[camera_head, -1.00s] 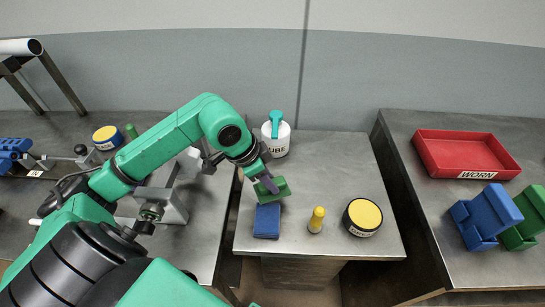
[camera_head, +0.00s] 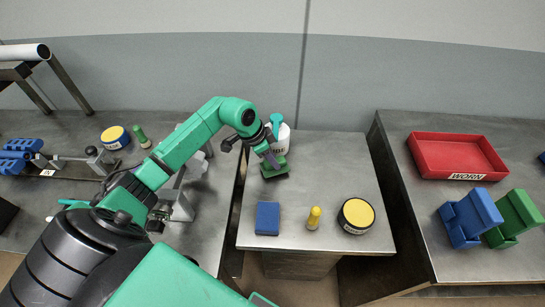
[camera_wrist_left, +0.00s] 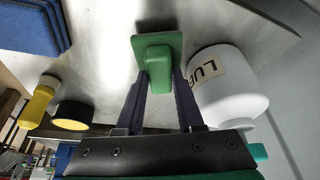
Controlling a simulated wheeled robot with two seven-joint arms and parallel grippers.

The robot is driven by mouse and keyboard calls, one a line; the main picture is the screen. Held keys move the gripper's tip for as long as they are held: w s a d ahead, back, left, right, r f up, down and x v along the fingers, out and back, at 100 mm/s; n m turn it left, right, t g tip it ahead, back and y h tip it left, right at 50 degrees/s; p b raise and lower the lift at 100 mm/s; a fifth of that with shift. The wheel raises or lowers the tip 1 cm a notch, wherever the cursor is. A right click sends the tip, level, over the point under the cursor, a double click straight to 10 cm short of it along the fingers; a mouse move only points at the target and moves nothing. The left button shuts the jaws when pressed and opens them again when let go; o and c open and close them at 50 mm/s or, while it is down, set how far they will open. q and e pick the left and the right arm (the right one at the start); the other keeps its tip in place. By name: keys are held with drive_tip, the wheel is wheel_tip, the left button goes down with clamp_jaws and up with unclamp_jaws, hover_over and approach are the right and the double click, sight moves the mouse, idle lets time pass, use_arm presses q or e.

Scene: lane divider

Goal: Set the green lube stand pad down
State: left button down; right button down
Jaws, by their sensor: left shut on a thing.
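The green lube stand pad (camera_head: 281,161) is between the fingers of my left gripper (camera_head: 271,161), which is shut on its raised grip block. In the left wrist view the pad (camera_wrist_left: 146,44) shows its square plate beyond the block, with a finger on each side (camera_wrist_left: 160,90). A dark shadow lies close under the pad; I cannot tell whether it touches the grey table (camera_head: 330,180). The white lube bottle (camera_head: 283,142) with a teal top stands just behind the pad, partly hidden by my arm. My right gripper is not in view.
A blue pad (camera_head: 267,219), a yellow peg (camera_head: 314,217) and a yellow-topped round tin (camera_head: 356,214) stand along the table's front. A red tray marked WORN (camera_head: 455,140) is on the right bench. The table's middle and back right are clear.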

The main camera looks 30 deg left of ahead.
use_arm(q)
drive_tip(key=shift+f, duration=0.55)
drive_tip(key=c, duration=0.5)
unclamp_jaws()
drive_tip(key=shift+c, duration=0.2)
drive_tip(key=shift+r, duration=0.1)
drive_tip(key=b+v, duration=0.2)
drive_tip(key=v, duration=1.1)
drive_tip(key=shift+w, duration=0.2)
drive_tip(key=shift+d+r, duration=0.1)
